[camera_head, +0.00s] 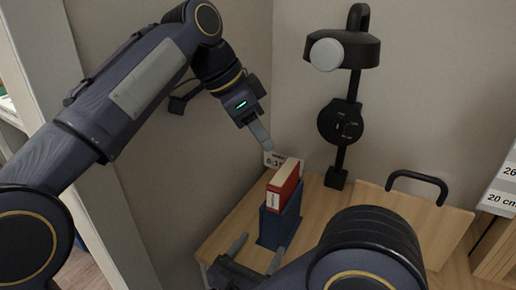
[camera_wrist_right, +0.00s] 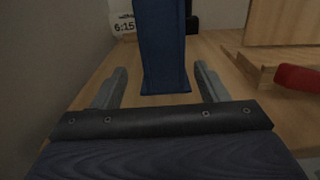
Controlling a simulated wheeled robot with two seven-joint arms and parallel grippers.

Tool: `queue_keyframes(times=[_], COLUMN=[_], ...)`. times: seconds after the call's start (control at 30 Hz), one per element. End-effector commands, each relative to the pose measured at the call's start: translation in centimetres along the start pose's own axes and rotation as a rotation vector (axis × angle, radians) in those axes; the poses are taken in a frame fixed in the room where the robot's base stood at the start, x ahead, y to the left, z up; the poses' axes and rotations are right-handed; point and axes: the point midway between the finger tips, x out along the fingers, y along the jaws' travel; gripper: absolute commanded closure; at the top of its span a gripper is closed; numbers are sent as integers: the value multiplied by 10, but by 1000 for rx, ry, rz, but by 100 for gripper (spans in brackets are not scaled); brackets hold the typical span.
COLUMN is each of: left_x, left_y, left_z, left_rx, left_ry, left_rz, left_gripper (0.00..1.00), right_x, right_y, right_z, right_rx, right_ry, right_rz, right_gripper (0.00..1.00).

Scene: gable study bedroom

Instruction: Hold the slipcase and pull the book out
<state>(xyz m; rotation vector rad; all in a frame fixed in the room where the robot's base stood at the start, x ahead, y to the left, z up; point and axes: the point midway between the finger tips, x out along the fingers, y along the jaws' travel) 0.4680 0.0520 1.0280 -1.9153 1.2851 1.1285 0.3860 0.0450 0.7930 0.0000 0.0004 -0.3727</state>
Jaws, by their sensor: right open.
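The blue slipcase (camera_head: 279,228) stands upright on the wooden desk. The red book (camera_head: 285,186) sits in it, its upper part sticking out above the top. My left gripper (camera_head: 266,145) is above and slightly left of the book, apart from it; one finger shows clearly, so its opening is unclear. My right gripper (camera_head: 254,257) is open and low in front of the slipcase. In the right wrist view, the slipcase (camera_wrist_right: 164,48) stands centred just beyond the gap between my right fingers (camera_wrist_right: 160,88), with no visible contact.
A small clock (camera_head: 272,160) stands behind the book, near the wall. A black lamp (camera_head: 340,125) rises behind to the right. In the wrist view, a red object (camera_wrist_right: 299,78) lies at the right edge.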

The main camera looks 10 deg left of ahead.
Motion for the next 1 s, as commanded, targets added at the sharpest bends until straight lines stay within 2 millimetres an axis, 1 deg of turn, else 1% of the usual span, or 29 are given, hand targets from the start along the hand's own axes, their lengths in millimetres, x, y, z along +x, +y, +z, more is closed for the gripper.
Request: queue_keyframes(times=[0.17, 0.4, 0.53, 0.7, 0.93, 1.0], left_x=[-1, -1, -1, -1, -1, -1], left_y=[-1, -1, -1, -1, -1, -1], left_z=[1, 1, 1, 1, 1, 1], left_rx=[-2, -3, -4, -4, -4, -4], left_ry=[-9, -7, -7, -6, -6, -6], left_rz=[-1, -1, -1, -1, -1, -1], left_gripper=[64, 64, 64, 64, 64, 64], right_x=[18, 56, 69, 77, 77, 77], right_y=[-1, -1, 0, 0, 0, 0], right_z=[0, 0, 0, 0, 0, 0], right_rx=[1, 1, 1, 1, 1, 1], right_ry=[1, 0, 0, -1, -1, -1], right_rz=[-5, -4, -2, -2, -1, -1], right_gripper=[33, 33, 33, 33, 33, 42])
